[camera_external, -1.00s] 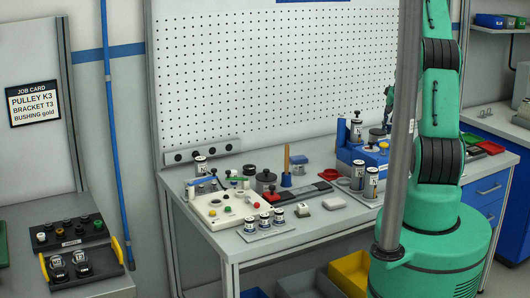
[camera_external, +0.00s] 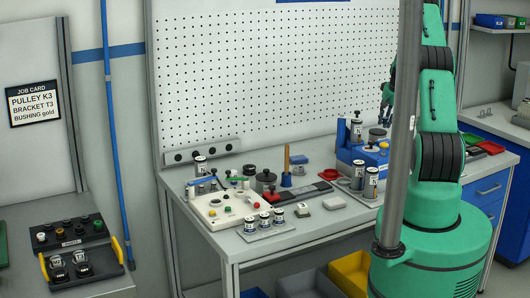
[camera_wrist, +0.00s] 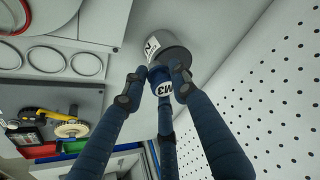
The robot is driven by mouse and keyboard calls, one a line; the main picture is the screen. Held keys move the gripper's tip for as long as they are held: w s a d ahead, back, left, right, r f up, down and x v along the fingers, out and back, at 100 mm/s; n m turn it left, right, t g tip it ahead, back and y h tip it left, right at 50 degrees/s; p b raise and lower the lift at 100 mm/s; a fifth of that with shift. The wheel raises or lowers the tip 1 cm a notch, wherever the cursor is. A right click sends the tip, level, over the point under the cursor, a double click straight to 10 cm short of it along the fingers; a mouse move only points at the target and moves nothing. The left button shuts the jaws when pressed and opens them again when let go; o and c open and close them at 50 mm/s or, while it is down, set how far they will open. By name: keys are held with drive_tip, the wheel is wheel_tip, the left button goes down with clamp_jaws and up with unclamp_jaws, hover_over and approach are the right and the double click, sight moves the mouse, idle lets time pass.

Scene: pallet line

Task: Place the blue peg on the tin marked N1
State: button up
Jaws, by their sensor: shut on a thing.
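The peg cannot be made out there.
The pegboard (camera_wrist: 285,85) rises close on the right in the wrist view. A plate with rings (camera_wrist: 47,60) and a yellow tool (camera_wrist: 45,115) lie left. In the external view, a blue block (camera_external: 350,152) and labelled tins (camera_external: 371,182) crowd the bench's right side.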

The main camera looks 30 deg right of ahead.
drive_tip(key=shift+w+d+f, duration=0.1)
drive_tip(key=shift+w+d, duration=0.55)
drive_tip(key=shift+w, duration=0.35)
drive_tip(key=shift+w+d+f, duration=0.1)
drive_tip(key=shift+w+d, duration=0.55)
drive_tip(key=shift+w, duration=0.3)
drive_tip(key=shift+f, duration=1.8)
drive_tip(key=shift+f, duration=0.15)
drive_tip(key=o, duration=1.2)
drive_tip(key=shift+c, duration=0.2)
drive_tip(key=shift+r, duration=0.2)
drive_tip(key=shift+s+r, duration=0.15)
drive_tip(key=shift+r, duration=0.25)
drive_tip(key=v, duration=1.1)
